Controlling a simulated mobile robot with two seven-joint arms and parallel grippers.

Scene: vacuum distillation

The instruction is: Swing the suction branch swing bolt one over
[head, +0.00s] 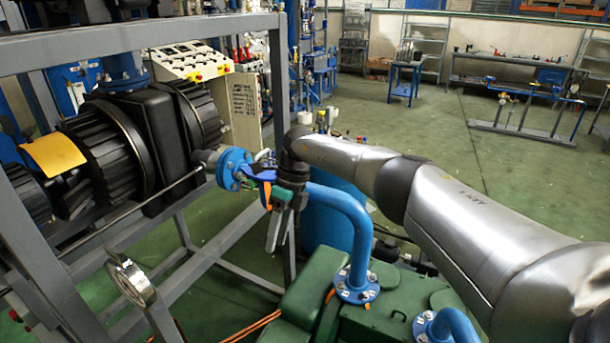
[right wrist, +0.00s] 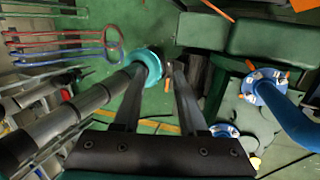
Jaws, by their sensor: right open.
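The blue suction branch flange (head: 232,168) is on the side of the black pump in the head view, with small bolts around its rim. I cannot single out swing bolt one there. In the right wrist view a teal round flange (right wrist: 149,62) lies at the fingertips, and a small thin bolt-like piece (right wrist: 167,82) shows between them; I cannot tell if it is the swing bolt. My right gripper (right wrist: 157,72) is open, with its fingers reaching towards the flange. In the head view it (head: 277,228) hangs just right of the flange, partly hidden by my wrist. My left gripper is out of view.
A grey steel frame (head: 140,36) surrounds the black pump (head: 115,140). A gauge (head: 131,281) is at lower left. A blue bent pipe (head: 350,225) rises from the green machine (head: 325,320) close to my right gripper. The green floor (head: 440,140) behind is mostly clear.

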